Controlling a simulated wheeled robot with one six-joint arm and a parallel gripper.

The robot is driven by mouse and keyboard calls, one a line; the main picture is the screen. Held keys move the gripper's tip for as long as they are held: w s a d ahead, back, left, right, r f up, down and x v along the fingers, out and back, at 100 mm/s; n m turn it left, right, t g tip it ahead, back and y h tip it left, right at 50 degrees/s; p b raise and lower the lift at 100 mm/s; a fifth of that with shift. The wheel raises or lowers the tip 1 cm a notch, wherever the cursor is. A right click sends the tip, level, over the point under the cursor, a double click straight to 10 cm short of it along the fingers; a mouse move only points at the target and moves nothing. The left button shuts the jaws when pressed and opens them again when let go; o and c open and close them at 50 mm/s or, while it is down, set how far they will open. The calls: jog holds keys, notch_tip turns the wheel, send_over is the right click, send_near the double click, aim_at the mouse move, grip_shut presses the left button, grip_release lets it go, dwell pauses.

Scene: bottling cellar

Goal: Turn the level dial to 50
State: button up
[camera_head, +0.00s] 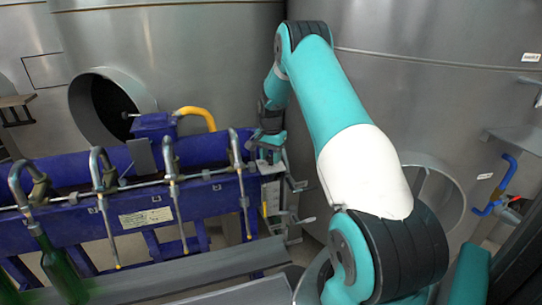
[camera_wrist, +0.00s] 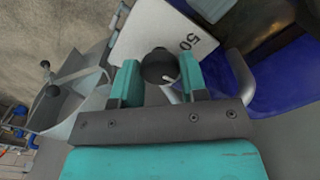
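The level dial (camera_wrist: 158,65) shows in the wrist view as a dark round knob with a small pale mark at its lower right edge. It stands on a white plate (camera_wrist: 150,30) printed with "50", seen tilted above and right of the knob. My gripper (camera_wrist: 159,75) has one teal finger on each side of the knob, very close to it. I cannot tell whether the fingers press on it. In the head view my gripper (camera_head: 268,143) is at the right end of the blue machine, and the dial cannot be made out there.
The blue bottling machine (camera_head: 150,215) with several curved metal filler pipes fills the left of the head view. A green bottle (camera_head: 62,270) stands at lower left. Large steel tanks (camera_head: 210,70) close off the back. Metal levers (camera_wrist: 75,75) show at left in the wrist view.

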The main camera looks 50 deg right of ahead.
aim_at(271, 157)
jog(key=shift+n, duration=0.4)
jog(key=n+b, duration=0.2)
jog(key=n, duration=0.2)
jog(key=shift+n, duration=0.4)
jog(key=n+b, duration=0.1)
jog(key=n, duration=0.5)
jog(key=shift+b, duration=0.4)
jog(key=o, duration=0.9)
notch_tip(271, 157, up, 18)
jog(key=b, duration=0.3)
jog(key=shift+f, duration=0.25)
